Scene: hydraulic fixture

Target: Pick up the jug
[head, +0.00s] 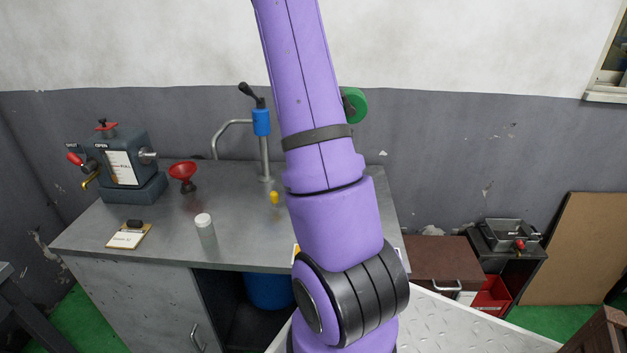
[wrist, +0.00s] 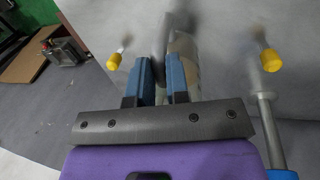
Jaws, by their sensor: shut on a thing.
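In the wrist view, my gripper (wrist: 161,78) has its two blue fingers closed around a narrow grey upright part, which looks like the jug's handle. Just beyond the fingers is a pale, partly see-through body, which I take to be the jug (wrist: 184,58). The fingers and blur hide much of its shape, and I cannot tell whether it touches the surface behind it. In the head view, my purple arm hides both the gripper and the jug.
In the wrist view, yellow-tipped fittings stand left (wrist: 113,62) and right (wrist: 271,60) of the fingers.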

